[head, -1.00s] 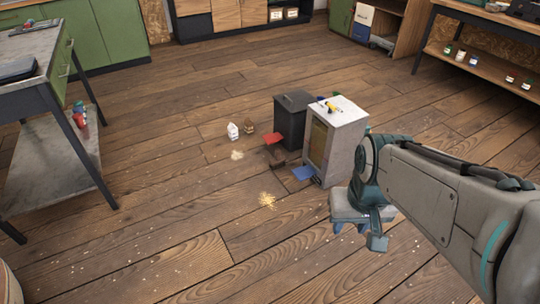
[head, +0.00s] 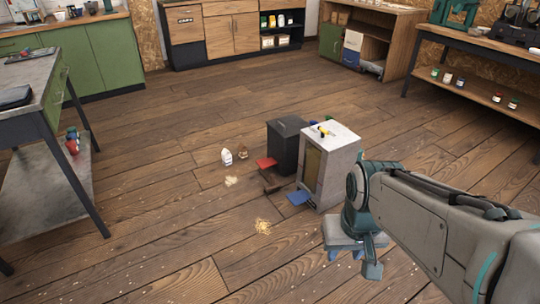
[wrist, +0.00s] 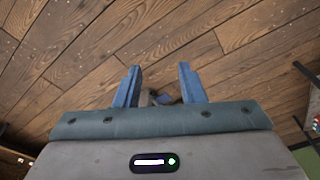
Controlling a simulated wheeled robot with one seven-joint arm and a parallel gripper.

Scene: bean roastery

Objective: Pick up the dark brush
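A small dark brown shape (head: 273,187) lies on the floor in the head view, between the red dustpan-like piece (head: 265,163) and the blue one (head: 299,198). It may be the dark brush, but it is too small to be sure. My gripper (head: 346,256) hangs over the floor to the right and nearer, apart from these things, fingers pointing down. In the wrist view my gripper (wrist: 160,84) has its two blue fingers spread apart. Small brownish and dark bits show between the finger bases, too small to name. No held object is visible.
A black bin (head: 287,146) and a pale cabinet (head: 342,165) with a yellow and dark item (head: 324,131) on top stand behind the floor pieces. Crumbs (head: 263,227) and a white carton (head: 226,156) lie left. A grey workbench (head: 50,65) is far left; floor in front is open.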

